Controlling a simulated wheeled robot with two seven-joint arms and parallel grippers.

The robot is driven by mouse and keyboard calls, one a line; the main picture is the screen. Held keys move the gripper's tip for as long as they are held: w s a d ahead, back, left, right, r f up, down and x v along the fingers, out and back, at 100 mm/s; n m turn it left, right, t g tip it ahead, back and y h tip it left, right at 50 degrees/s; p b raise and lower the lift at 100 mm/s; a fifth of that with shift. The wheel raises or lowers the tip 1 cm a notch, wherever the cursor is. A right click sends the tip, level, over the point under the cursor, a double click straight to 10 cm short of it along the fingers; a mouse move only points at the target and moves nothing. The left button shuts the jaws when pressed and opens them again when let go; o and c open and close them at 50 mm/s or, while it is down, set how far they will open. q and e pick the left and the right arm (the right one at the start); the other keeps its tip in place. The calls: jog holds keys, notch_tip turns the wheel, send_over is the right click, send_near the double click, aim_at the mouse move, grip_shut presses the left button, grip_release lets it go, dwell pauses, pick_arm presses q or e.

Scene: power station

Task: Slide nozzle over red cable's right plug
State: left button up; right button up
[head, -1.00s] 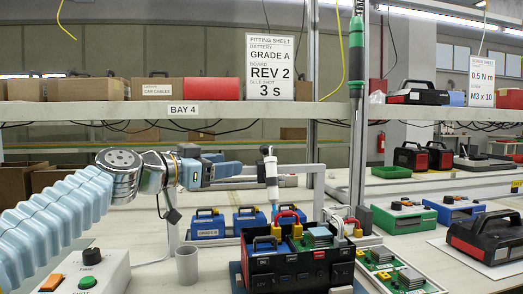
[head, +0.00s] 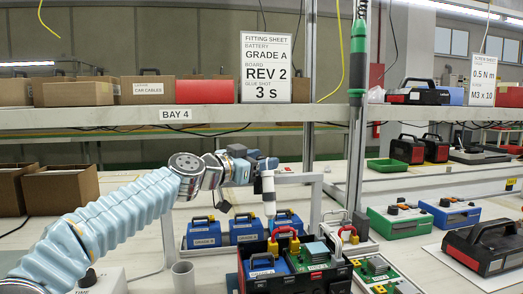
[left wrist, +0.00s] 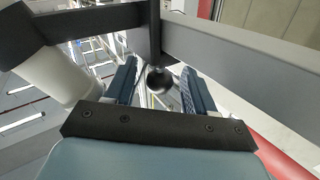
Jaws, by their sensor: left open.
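A white nozzle (head: 268,187) with a slim lower end hangs upright beside a grey frame, above the workbench. My left gripper (head: 265,165) is open at the top of the nozzle. In the left wrist view, my open jaws (left wrist: 158,88) lie either side of a dark post with a round end; a white cylinder stands to their left. A red cable (head: 286,231) arches between two yellow plugs in an open black case (head: 300,283); its right plug (head: 295,245) is at the arch's right end. My right gripper is not in view.
A grey frame (head: 300,178) crosses behind the nozzle. Blue batteries (head: 204,233) stand in a tray behind the case. A green-handled driver (head: 358,60) hangs to the right. Another red cable (head: 347,230) and green boards (head: 375,268) lie right of the case.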

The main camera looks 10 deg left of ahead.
pick_arm(q)
jog(key=shift+w+d, duration=0.2)
jog(key=shift+w, duration=0.05)
grip_shut()
jog(key=d, duration=0.1)
jog(key=w+d+p, duration=0.1)
jog(key=d, duration=0.2)
jog(key=shift+w+d+p, duration=0.2)
jog(key=shift+w+p, duration=0.1)
jog(key=shift+w, duration=0.1)
grip_release()
